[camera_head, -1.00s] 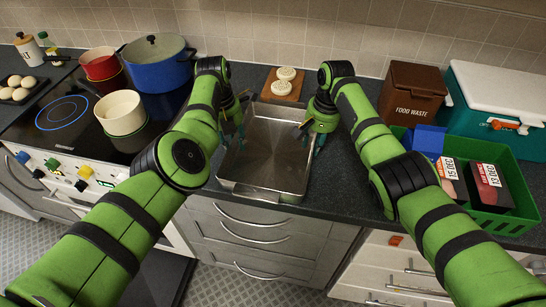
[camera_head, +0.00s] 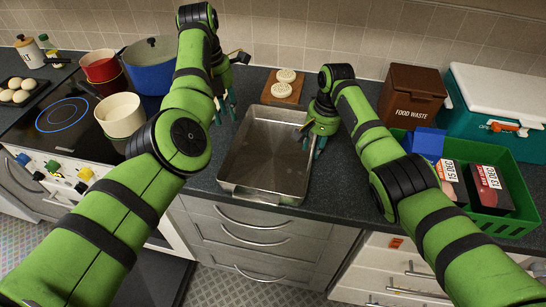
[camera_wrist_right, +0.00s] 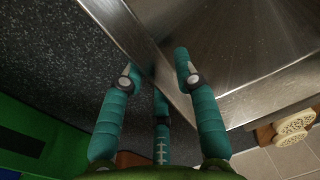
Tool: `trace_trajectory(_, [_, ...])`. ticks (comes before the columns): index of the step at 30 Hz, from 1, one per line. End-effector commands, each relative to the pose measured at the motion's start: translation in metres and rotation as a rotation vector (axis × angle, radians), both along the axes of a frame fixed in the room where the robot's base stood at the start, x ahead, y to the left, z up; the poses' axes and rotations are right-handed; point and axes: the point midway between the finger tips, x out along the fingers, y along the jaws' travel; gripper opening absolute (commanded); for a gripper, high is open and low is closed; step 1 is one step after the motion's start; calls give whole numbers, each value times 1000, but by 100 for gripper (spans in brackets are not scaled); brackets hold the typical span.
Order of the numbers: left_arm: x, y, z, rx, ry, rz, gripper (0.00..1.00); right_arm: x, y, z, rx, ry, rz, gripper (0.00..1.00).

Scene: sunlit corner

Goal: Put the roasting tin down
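The roasting tin (camera_head: 262,190) is an empty, rectangular metal tin on the dark worktop at the middle of the head view; its inside also fills the upper right of the right wrist view (camera_wrist_right: 255,45). My left gripper (camera_head: 226,108) is open and empty, left of the tin's far left corner and clear of it. My right gripper (camera_head: 313,142) is at the tin's right wall. In the right wrist view its fingers (camera_wrist_right: 158,65) are spread, with the wall running between them; contact is hard to tell.
A wooden board (camera_head: 283,86) with two pale round items lies behind the tin. A green crate (camera_head: 515,222) with packages, a brown food waste bin (camera_head: 412,92) and a teal cool box (camera_head: 500,95) stand right. The hob with a blue pot (camera_head: 150,75) is left.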

Motion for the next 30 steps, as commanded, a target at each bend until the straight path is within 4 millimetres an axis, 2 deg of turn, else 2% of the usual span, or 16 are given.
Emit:
trace_trajectory(5, [0, 1, 5, 0, 1, 0, 31, 1, -1, 11, 1, -2, 0, 31])
trace_trajectory(15, [0, 1, 5, 0, 1, 0, 31, -1, -9, 80, 1, -4, 0, 31])
trace_trajectory(21, [0, 1, 5, 0, 1, 0, 31, -2, -12, 110, 1, -3, -1, 31])
trace_trajectory(30, [0, 1, 5, 0, 1, 0, 31, -3, -13, 120, 0, 0, 0, 31])
